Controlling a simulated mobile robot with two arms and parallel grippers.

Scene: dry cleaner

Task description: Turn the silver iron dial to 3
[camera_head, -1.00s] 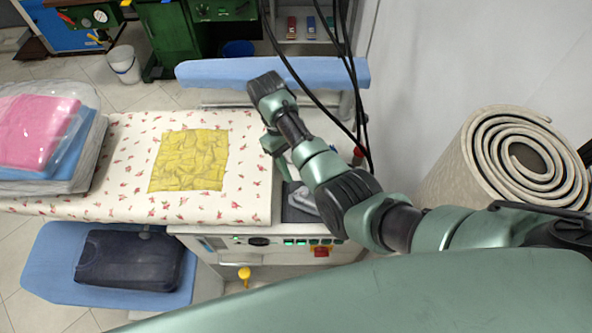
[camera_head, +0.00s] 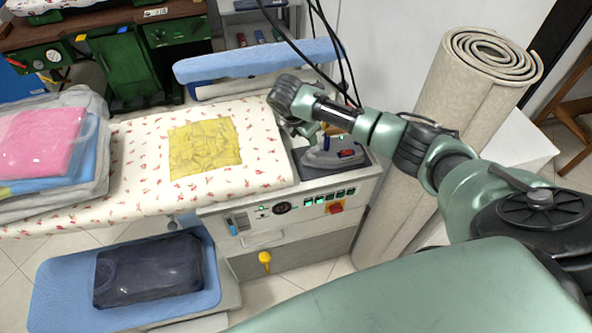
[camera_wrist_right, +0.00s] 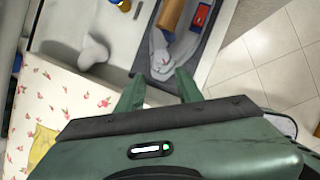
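The silver iron (camera_head: 322,158) stands in the grey tray (camera_head: 352,165) at the right end of the ironing station. In the right wrist view it shows in part (camera_wrist_right: 163,58), with a brown handle (camera_wrist_right: 171,14), just beyond my fingertips. I cannot make out its dial or setting. My right gripper (camera_head: 303,128) is at the tray's left edge, close to the iron. In the right wrist view its two fingers (camera_wrist_right: 158,88) are apart with nothing between them. My left gripper is not in view.
A flowered ironing board (camera_head: 240,180) with a yellow cloth (camera_head: 203,148) lies left of the tray. Black cables (camera_head: 345,75) hang behind my wrist. A control panel (camera_head: 285,208) faces front below. A rolled mat (camera_head: 440,110) stands to the right.

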